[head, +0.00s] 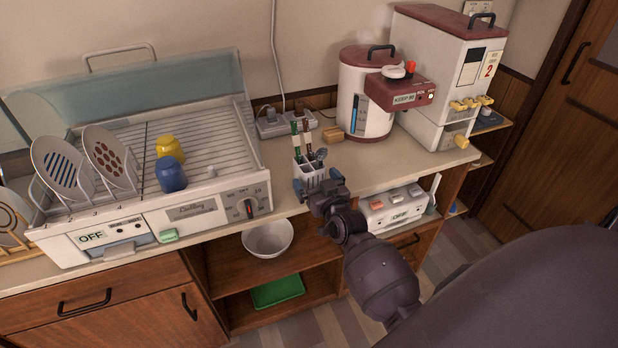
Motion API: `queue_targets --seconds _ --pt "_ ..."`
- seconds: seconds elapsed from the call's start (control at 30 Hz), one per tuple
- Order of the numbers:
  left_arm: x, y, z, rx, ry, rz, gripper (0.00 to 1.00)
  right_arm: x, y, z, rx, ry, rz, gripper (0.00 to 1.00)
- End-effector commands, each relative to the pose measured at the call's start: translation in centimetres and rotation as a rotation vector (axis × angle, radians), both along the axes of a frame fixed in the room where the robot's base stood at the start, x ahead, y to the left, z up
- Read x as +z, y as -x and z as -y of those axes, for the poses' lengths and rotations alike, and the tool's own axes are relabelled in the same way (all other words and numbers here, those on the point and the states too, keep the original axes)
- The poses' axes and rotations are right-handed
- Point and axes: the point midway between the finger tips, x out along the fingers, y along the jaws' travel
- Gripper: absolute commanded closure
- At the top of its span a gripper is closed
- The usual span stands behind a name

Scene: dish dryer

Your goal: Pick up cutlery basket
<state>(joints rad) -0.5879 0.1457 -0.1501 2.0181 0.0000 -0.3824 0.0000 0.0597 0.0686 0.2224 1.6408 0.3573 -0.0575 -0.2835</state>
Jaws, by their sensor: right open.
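The cutlery basket (312,175) is a small white holder standing on the counter just right of the dish dryer. Green-handled and dark-handled utensils and metal spoons stand up in it. My right gripper (317,189) is at the basket's near side, with its dark fingers open and spread to either side of the basket's lower front. Whether the fingers touch the basket cannot be told. My left gripper is not in view.
The dish dryer (198,207) holds plates, a yellow cup (170,148) and a blue cup (171,174). A rice cooker (362,100) and a tall white dispenser (450,80) stand behind right. A white bowl (268,238) and green tray (277,291) sit on lower shelves.

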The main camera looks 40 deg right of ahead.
Motion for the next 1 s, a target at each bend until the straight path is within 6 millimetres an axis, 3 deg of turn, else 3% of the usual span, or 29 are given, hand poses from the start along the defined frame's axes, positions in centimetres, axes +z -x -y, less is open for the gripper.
queue_targets --seconds 0.23,0.57,0.9,1.0 --pt "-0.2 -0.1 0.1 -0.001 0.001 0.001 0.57 -0.1 -3.0 0.4 0.000 0.001 -0.002 0.00" --pt "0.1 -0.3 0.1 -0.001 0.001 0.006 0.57 0.0 -3.4 0.5 -0.001 0.001 -0.001 0.00" --pt "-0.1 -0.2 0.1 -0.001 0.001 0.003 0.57 0.0 -3.4 0.5 0.000 0.001 -0.001 0.52" --pt "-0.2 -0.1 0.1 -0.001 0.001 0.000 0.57 0.0 -3.4 0.5 0.000 0.001 0.000 0.54"
